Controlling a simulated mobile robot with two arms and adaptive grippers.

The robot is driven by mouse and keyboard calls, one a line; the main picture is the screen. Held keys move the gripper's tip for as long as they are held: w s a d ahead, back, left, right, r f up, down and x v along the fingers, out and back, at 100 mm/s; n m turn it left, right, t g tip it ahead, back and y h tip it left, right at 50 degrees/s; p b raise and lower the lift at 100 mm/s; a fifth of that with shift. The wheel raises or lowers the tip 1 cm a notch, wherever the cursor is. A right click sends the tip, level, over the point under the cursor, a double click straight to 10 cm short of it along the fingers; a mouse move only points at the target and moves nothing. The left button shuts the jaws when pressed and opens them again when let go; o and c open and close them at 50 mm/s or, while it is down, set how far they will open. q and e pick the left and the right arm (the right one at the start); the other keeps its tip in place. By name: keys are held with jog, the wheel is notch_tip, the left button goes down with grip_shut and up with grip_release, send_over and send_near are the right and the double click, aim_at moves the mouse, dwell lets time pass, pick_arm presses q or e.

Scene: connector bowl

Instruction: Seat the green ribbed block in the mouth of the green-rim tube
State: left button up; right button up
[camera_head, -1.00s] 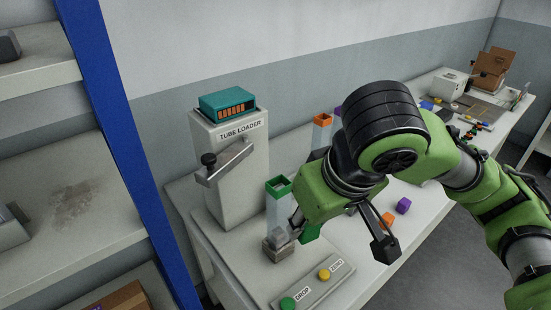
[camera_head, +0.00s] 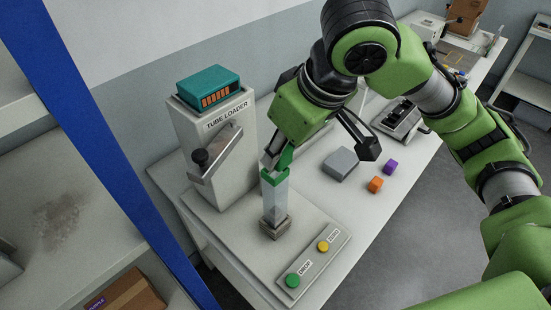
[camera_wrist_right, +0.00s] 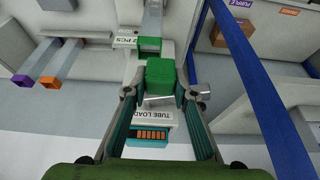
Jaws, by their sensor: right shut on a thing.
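The green ribbed block (camera_wrist_right: 160,74) is held between the two fingers of my right gripper (camera_wrist_right: 157,93), which is shut on it. The tube is clear and stands upright on a small grey foot. Its green rim also shows in the wrist view (camera_wrist_right: 150,43), just beyond the block. I cannot tell whether block and rim touch. My left gripper is not in view.
The tube loader (camera_head: 208,150) stands left of the tube, with a lever and a teal display. A panel with DROP and ZERO buttons (camera_head: 313,265) lies in front.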

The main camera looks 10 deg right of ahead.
aim_at(272, 175)
jog(key=w+f, duration=0.1)
jog(key=f, duration=0.1)
jog(key=w+f, duration=0.1)
jog(key=shift+w+f, duration=0.35)
jog(key=shift+w+f+p, duration=0.2)
jog(key=shift+p, duration=0.1)
notch_tip(272, 175, down, 4)
jog(key=shift+r+p, duration=0.1)
jog(key=shift+p, duration=0.6)
jog(key=shift+c, duration=0.9)
jog(key=shift+s, duration=0.25)
grip_shut()
jog(key=o, duration=1.2)
grip_release()
jog(key=shift+w+f, duration=0.2)
jog(key=shift+f, duration=0.1)
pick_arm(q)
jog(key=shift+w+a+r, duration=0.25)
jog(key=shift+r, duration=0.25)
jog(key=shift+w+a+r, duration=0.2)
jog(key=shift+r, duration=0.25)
pick_arm(e)
jog(key=shift+w+f, duration=0.1)
jog(key=shift+w, duration=0.1)
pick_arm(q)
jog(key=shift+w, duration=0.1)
pick_arm(e)
jog(key=shift+s, duration=0.1)
